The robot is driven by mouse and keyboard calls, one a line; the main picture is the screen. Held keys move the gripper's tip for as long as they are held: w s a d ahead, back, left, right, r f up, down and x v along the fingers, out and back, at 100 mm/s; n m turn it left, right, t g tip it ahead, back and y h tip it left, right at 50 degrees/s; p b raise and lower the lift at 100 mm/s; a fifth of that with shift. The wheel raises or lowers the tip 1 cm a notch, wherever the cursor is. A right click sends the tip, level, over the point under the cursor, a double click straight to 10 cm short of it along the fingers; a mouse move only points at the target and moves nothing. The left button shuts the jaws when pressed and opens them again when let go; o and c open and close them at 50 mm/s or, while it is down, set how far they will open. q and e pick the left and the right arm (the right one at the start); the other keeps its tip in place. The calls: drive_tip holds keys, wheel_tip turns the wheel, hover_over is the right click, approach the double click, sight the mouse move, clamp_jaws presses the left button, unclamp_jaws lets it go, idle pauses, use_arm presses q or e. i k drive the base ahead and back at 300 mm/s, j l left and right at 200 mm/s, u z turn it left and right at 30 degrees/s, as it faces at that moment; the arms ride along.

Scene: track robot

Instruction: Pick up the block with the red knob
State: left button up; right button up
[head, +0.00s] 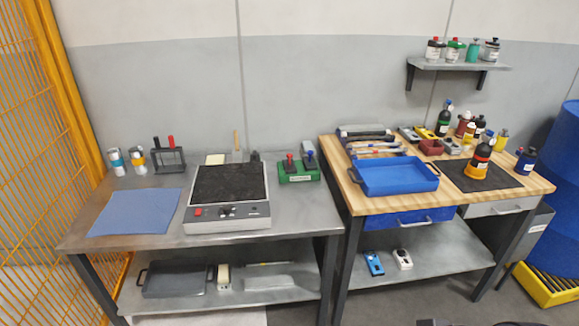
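A small block with a red knob (290,163) stands upright at the right end of the grey metal bench, in a green holder (299,177) with a pale label on its front. A similar piece with a blue knob (310,160) stands to its right in the same holder. The lower parts of both are hidden by the holder. Neither of my grippers can be made out in the head view.
A grey hot-plate-like device (227,212) with a black top stands left of the holder. A blue mat (137,211) lies farther left. The wooden bench (450,203) to the right carries a blue tray (395,189) and several bottles. An orange mesh fence (50,130) borders the left.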

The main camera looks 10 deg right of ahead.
sight(288, 165)
drive_tip(key=u, duration=0.6)
drive_tip(key=i+l+u, duration=0.1)
drive_tip(key=l+u, duration=0.25)
drive_tip(key=i+l+u, duration=0.1)
drive_tip(key=l+u, duration=0.2)
drive_tip(key=l, duration=0.25)
drive_tip(key=l+u, duration=0.35)
drive_tip(key=i+l, duration=0.15)
drive_tip(key=l, duration=0.3)
drive_tip(key=i+l, duration=0.1)
drive_tip(key=l, duration=0.35)
drive_tip(key=i+l+u, duration=0.1)
drive_tip(key=l, duration=0.35)
